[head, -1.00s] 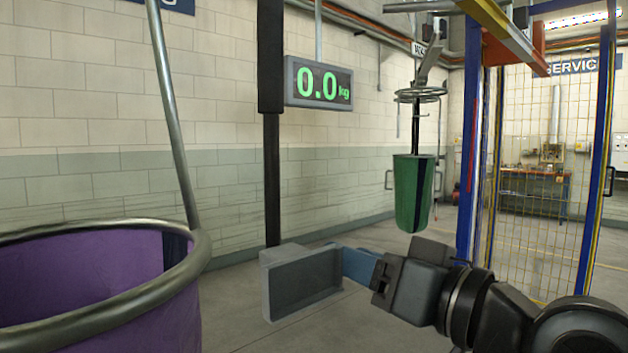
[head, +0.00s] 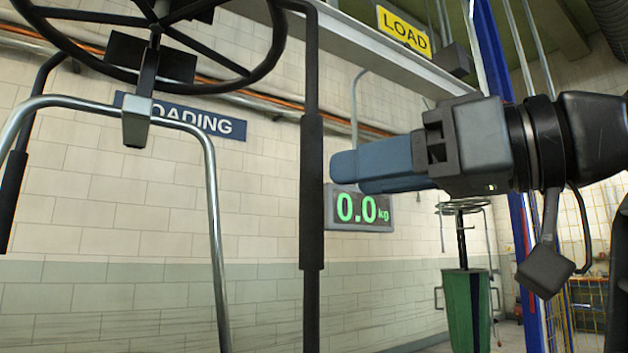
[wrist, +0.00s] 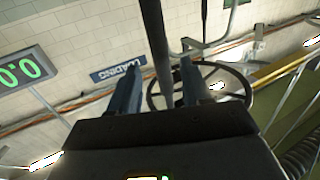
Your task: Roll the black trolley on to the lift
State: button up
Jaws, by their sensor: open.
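The black trolley's spoked ring (head: 150,35) hangs at the top left of the head view, cut off by the frame edge. A black bar with a thick grip (head: 312,190) hangs down from it. A hook under the ring carries a silver bail (head: 215,240). My gripper (head: 336,172) is open and empty just right of the grip, at its height, with a small gap showing. In the wrist view the bar (wrist: 158,45) lines up between my two open fingers (wrist: 160,85), and the ring (wrist: 235,85) shows to the right. I cannot tell which part is the lift.
An overhead beam (head: 380,45) with a yellow LOAD sign (head: 404,30) runs above. A blue post (head: 500,50) and yellow mesh (head: 585,310) stand at the right. A scale display (head: 360,208) reads 0.0 kg.

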aim_at(321, 183)
jog(key=p+x, duration=0.1)
jog(key=x, duration=0.6)
grip_shut()
dwell(0.4)
